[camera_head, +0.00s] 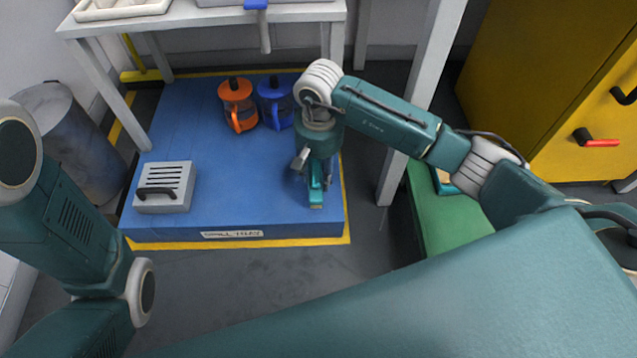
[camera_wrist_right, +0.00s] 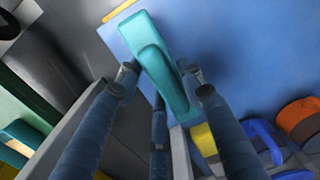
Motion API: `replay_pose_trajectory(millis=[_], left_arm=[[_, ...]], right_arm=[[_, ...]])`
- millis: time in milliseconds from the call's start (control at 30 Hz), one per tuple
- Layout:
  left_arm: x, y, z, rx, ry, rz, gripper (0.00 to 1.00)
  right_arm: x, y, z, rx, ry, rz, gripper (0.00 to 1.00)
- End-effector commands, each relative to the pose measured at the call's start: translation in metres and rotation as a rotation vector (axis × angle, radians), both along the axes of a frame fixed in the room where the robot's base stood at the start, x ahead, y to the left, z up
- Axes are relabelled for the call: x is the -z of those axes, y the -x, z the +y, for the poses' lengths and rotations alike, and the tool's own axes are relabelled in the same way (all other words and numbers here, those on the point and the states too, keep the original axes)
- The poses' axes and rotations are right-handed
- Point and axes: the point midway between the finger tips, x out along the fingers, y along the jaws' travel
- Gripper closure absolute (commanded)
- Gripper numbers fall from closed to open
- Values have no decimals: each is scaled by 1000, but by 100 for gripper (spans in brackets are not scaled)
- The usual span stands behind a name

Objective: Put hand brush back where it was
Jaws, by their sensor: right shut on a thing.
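The teal hand brush (camera_head: 316,188) is in my right gripper (camera_head: 313,176), over the front right part of the blue platform (camera_head: 240,185). In the right wrist view the brush (camera_wrist_right: 152,47) lies between the fingertips, with the blue platform (camera_wrist_right: 245,50) behind it. My right gripper is shut on the brush. I cannot tell whether the brush touches the platform. My left arm is at the left of the head view, but its gripper is out of view.
An orange jug (camera_head: 237,103) and a blue jug (camera_head: 273,100) stand at the platform's back. A grey slotted box (camera_head: 165,187) sits front left. A white table (camera_head: 200,17) stands behind, and a green surface (camera_head: 437,215) with a small teal item is to the right.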

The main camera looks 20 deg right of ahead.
Motion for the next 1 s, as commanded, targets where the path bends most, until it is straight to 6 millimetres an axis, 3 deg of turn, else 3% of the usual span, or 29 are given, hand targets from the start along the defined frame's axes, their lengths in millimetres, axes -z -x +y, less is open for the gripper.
replay_pose_trajectory(millis=[33,167,567,600,667,1000], left_arm=[[10,0,0,0,0,0,75],[21,0,0,0,0,0,75],[23,0,0,0,-1,-1,75],[22,0,0,0,-1,-1,75],[22,0,0,0,-1,-1,75],[19,0,0,0,-1,-1,75]], right_arm=[[14,1,1,0,0,3,86],[33,1,1,-1,-1,2,86],[36,0,0,-1,1,0,86],[36,0,0,-2,0,0,58],[36,0,0,-1,0,1,46],[33,1,0,-1,0,1,43]])
